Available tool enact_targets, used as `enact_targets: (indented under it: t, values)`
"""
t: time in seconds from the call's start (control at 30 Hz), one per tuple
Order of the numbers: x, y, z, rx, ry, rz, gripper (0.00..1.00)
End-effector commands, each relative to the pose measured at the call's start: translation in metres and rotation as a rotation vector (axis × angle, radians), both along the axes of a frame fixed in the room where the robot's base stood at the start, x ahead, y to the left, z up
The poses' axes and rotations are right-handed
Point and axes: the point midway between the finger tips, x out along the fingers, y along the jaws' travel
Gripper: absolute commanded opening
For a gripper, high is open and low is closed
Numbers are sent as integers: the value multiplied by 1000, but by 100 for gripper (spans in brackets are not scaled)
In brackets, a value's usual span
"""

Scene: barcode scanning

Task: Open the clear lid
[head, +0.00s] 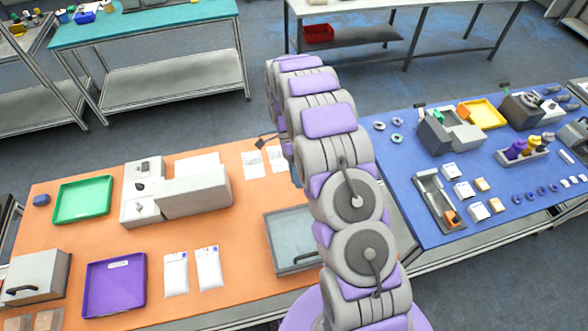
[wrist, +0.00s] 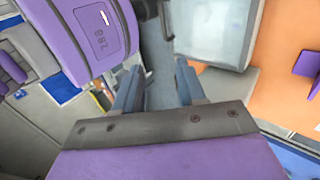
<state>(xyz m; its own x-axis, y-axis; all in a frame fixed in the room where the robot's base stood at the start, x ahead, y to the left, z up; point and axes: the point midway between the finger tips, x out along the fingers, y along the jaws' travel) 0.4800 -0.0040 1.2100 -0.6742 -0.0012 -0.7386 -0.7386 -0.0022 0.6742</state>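The clear lid (head: 283,232) is a pale, see-through panel on a grey box with a dark handle (head: 305,257), at the right part of the orange table. It looks shut. My arm covers the box's right side in the head view. In the wrist view, a pale translucent panel (wrist: 214,30), which looks like the lid, lies beyond and right of my fingers. My gripper (wrist: 158,88) has its two blue-grey fingers apart, with nothing seen held between them. In the head view my arm mostly hides it.
The orange table (head: 235,275) also holds a green tray (head: 83,199), a purple tray (head: 115,285), white packets (head: 176,274) and a white-grey machine (head: 195,190). The blue table (head: 410,185) to the right is crowded with small items. My arm extends over the gap between the tables.

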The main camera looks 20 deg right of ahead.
Motion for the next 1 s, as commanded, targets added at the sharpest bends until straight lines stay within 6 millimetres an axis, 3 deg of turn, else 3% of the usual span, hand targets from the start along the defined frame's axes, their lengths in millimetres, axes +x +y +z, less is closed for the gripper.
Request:
enact_targets:
  t: [0.6, 1.0]
  values:
    - [-77, 1, 6, 0, 5, 0, 40]
    - [-94, 1, 8, 0, 5, 0, 40]
